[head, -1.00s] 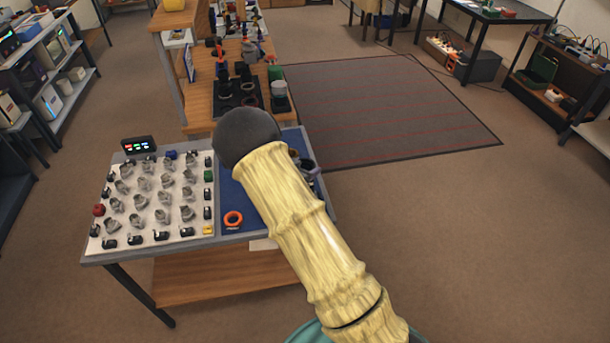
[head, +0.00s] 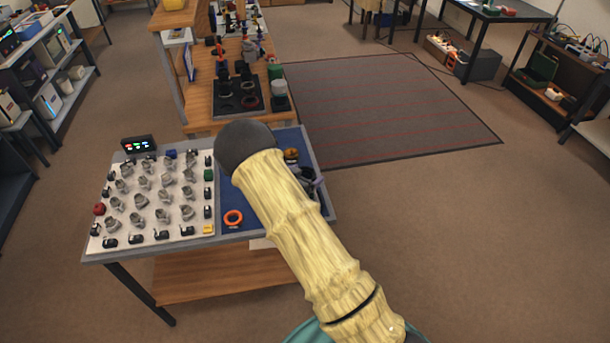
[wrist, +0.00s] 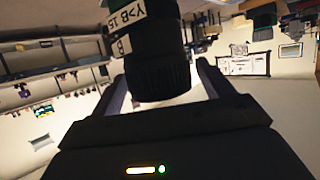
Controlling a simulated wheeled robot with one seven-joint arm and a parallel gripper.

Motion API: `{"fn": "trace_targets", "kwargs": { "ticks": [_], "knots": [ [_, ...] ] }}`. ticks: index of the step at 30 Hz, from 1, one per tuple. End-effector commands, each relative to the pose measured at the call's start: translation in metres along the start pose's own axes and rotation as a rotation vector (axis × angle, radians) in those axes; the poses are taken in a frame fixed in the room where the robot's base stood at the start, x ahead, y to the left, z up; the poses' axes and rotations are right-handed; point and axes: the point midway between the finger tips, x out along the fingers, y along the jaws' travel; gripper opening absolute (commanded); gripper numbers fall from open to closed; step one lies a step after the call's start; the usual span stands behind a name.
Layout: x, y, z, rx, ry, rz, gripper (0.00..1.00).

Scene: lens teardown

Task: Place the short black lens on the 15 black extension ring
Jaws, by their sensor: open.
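In the wrist view a black ribbed cylinder (wrist: 160,75) stands between the two fingers of my gripper (wrist: 163,80). The fingers are open, one on each side of it, with a bright gap visible beside it. A white label reading "B" is on it, and a label reading "Y>B 15" is on the part beyond. These look like the short black lens and the 15 black extension ring together, but I cannot tell where one ends. In the head view my gripper (head: 312,181) shows only partly at the blue mat's right side; my arm hides most of it.
The table holds a white board (head: 150,222) with several small grey parts on the left and a blue mat (head: 228,195) on the right. An orange ring (head: 233,218) lies on the mat. A small display (head: 138,145) stands at the back left. A wooden bench (head: 205,118) stands behind.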

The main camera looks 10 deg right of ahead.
Motion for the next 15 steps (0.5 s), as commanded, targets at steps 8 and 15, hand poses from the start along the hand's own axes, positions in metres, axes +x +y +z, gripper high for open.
{"fn": "trace_targets", "kwargs": {
  "ticks": [8,15],
  "knots": [
    [-0.012,-0.002,-0.002,0.001,-0.001,-0.003,0.79],
    [-0.054,-0.001,-0.001,0.0,-0.001,-0.003,0.79]
  ]
}}
